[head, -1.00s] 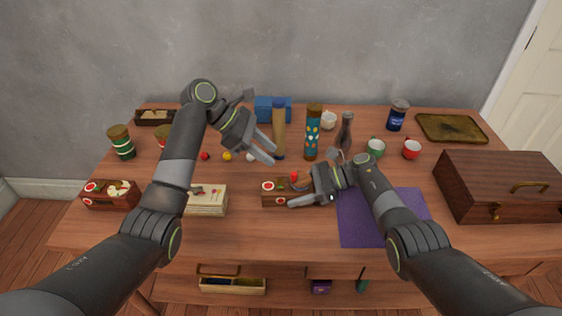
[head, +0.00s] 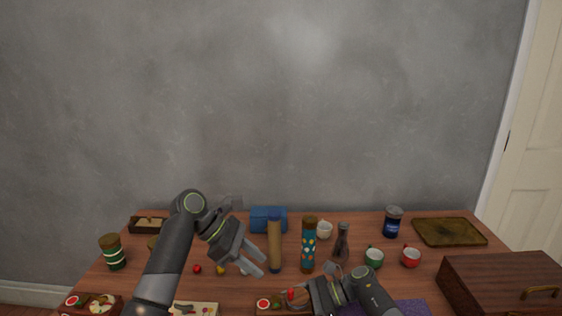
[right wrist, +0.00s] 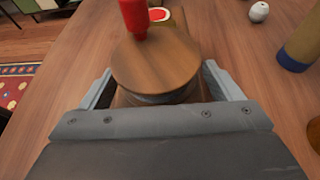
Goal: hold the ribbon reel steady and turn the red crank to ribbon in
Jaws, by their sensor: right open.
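The ribbon reel (right wrist: 155,68) is a round wooden drum with a red crank (right wrist: 134,18) standing up at its far edge in the right wrist view. In the head view the red crank (head: 291,294) shows small at the bottom, beside my right gripper (head: 306,302). The right gripper's fingers are apart, one on either side of the drum; I cannot tell whether they touch it. My left gripper (head: 259,264) is open and empty, above the table, behind and left of the reel in the picture. The ribbon is hard to make out.
A tan cylinder (head: 274,247) and a patterned bottle (head: 308,246) stand behind the reel, with a dark bottle (head: 341,244) to their right. Small balls (head: 197,269) lie on the left. A wooden chest (head: 500,285) fills the right front.

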